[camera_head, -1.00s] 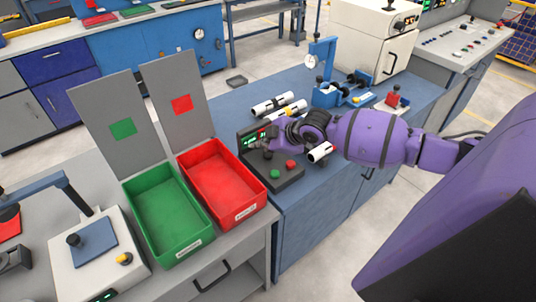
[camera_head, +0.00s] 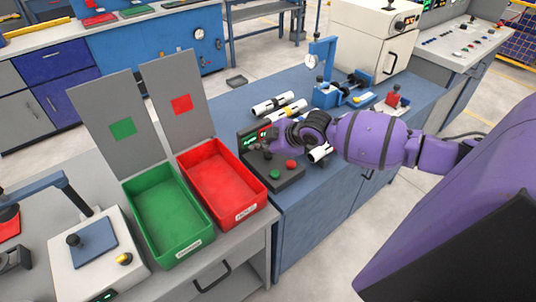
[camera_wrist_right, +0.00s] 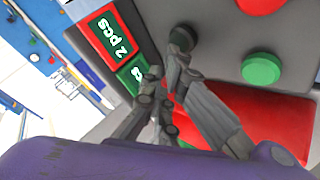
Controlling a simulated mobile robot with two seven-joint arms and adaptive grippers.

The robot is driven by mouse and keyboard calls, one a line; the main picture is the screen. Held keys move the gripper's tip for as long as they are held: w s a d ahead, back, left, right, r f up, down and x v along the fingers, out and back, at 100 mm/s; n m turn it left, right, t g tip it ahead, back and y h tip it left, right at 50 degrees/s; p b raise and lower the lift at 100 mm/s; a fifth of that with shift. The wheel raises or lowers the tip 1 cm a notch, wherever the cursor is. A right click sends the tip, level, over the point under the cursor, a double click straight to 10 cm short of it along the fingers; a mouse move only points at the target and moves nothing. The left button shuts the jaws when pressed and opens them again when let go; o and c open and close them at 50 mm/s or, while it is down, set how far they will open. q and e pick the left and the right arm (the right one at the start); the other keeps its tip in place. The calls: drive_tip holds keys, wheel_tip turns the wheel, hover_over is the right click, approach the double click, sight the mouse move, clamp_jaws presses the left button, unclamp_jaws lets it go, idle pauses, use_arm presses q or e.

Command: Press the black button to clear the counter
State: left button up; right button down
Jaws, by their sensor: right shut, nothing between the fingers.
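The dark control box (camera_head: 283,178) stands on the blue bench, with a green button (camera_head: 275,174) and a red button (camera_head: 291,165) on its top. My right gripper (camera_head: 268,146) is shut and empty over the box's far part, beside its small display (camera_head: 250,141). In the right wrist view, the fingers (camera_wrist_right: 172,72) reach to a dark round knob, which looks like the black button (camera_wrist_right: 183,38). The fingers partly hide it, and I cannot tell whether they touch it. The display (camera_wrist_right: 112,45) reads "2 pcs" on its red part; its green part is partly hidden. My left gripper is not in view.
A green bin (camera_head: 165,254) and a red bin (camera_head: 246,211) stand left of the box. White pipes (camera_head: 272,104) lie behind it, and another pipe (camera_head: 319,153) is just right of it. A blue fixture (camera_head: 322,94) stands farther back.

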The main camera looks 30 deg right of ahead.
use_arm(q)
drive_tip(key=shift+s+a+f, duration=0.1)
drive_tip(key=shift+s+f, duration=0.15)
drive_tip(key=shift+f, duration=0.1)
use_arm(e)
drive_tip(key=shift+f, duration=0.6)
idle(0.3)
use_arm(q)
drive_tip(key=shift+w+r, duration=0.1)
use_arm(e)
drive_tip(key=shift+r, duration=0.1)
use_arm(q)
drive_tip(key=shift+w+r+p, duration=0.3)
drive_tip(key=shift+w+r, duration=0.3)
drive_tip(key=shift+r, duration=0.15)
use_arm(e)
drive_tip(key=shift+r, duration=0.8)
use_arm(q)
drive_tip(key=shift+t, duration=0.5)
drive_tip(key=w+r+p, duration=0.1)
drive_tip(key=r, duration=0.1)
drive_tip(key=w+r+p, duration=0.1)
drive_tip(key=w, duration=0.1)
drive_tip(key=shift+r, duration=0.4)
use_arm(e)
wheel_tip(320, 180, up, 5)
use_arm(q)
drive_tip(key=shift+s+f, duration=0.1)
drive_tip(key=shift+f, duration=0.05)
